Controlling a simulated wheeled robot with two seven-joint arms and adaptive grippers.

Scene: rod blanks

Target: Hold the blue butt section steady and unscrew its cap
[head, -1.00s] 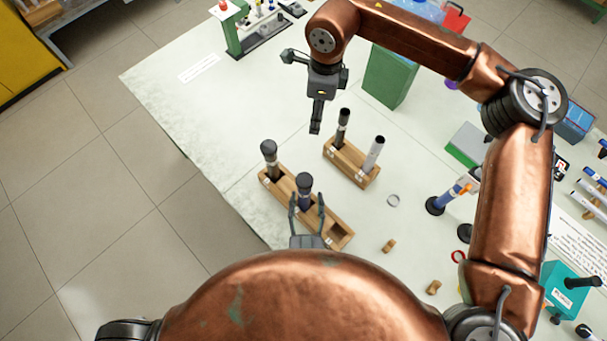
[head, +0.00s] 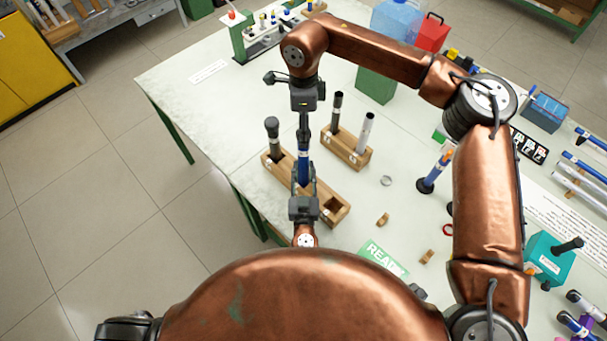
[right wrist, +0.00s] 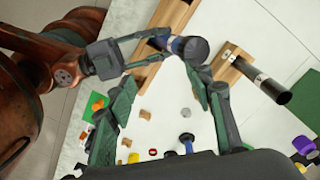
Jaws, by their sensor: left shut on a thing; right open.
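The blue butt section (head: 303,170) stands upright at the near long wooden rack (head: 333,216), its lower end hidden behind my left gripper. My left gripper (head: 303,181) is shut on the blue section. In the right wrist view its dark round cap (right wrist: 196,49) faces the camera, and my left gripper (right wrist: 160,42) grips the section just below it. My right gripper (head: 304,128) is above the section, pointing down, open. In the right wrist view its fingers are spread, with the cap near the right fingertip; contact cannot be told.
A dark capped section (head: 272,130) stands in the same rack's left end. A second rack (head: 353,154) behind holds a dark tube (head: 336,108) and a silver tube (head: 366,130). A ring (head: 386,181) and cork pieces (head: 383,219) lie to the right.

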